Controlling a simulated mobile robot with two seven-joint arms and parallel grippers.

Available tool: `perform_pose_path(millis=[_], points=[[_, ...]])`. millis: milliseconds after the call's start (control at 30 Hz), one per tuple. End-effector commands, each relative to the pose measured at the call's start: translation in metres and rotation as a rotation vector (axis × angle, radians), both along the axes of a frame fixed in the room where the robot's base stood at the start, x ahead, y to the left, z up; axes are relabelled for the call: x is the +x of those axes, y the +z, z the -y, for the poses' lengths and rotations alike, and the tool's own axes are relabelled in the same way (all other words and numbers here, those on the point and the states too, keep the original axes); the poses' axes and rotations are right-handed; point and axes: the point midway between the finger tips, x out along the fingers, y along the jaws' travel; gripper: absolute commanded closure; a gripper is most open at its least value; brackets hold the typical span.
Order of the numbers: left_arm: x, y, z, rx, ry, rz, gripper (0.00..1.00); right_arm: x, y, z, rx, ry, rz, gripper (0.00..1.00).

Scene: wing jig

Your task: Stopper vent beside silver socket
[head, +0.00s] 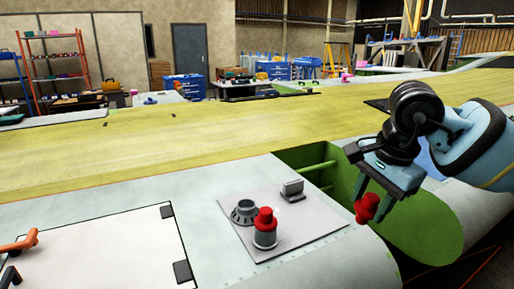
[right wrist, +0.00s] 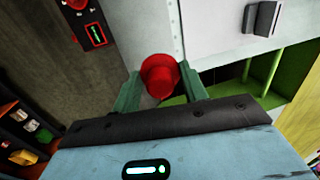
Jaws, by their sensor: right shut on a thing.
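My right gripper (head: 378,200) is shut on a red stopper (head: 367,208), held in the air right of the light grey panel (head: 312,232), over the green opening. In the right wrist view the stopper (right wrist: 160,77) sits between the green fingertips (right wrist: 160,92). On the panel, a dark grey ring-shaped vent (head: 242,214) stands open at the top. Just in front and right of it, a silver socket (head: 265,240) has another red stopper (head: 265,219) in its top. My left gripper is not in view.
A dark grey upright block (head: 292,190) stands at the panel's back; it also shows in the right wrist view (right wrist: 262,17). The green-walled opening (head: 345,160) lies right of the panel. Orange-handled tools (head: 20,244) lie at the left edge by a white hatch (head: 95,250).

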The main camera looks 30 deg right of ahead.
Motion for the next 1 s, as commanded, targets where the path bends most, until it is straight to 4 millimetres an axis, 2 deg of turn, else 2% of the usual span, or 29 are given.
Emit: perform_pose_path(millis=[167,267,367,567,800,1000], points=[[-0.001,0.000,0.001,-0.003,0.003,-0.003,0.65,0.004,0.000,-0.001,0.001,0.016,-0.001,0.79],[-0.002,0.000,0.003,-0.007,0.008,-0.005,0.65,0.016,-0.001,-0.003,0.003,0.069,-0.009,0.79],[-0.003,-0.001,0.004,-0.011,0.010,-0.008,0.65,0.039,-0.001,-0.009,0.004,0.176,-0.023,0.79],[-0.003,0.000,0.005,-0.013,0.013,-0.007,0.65,0.104,-0.002,-0.036,-0.015,0.506,-0.067,0.79],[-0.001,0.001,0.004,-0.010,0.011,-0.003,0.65,0.175,0.007,-0.086,-0.062,0.930,-0.119,0.79],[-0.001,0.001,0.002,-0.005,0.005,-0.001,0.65,0.213,0.025,-0.125,-0.108,1.222,-0.149,0.79]])
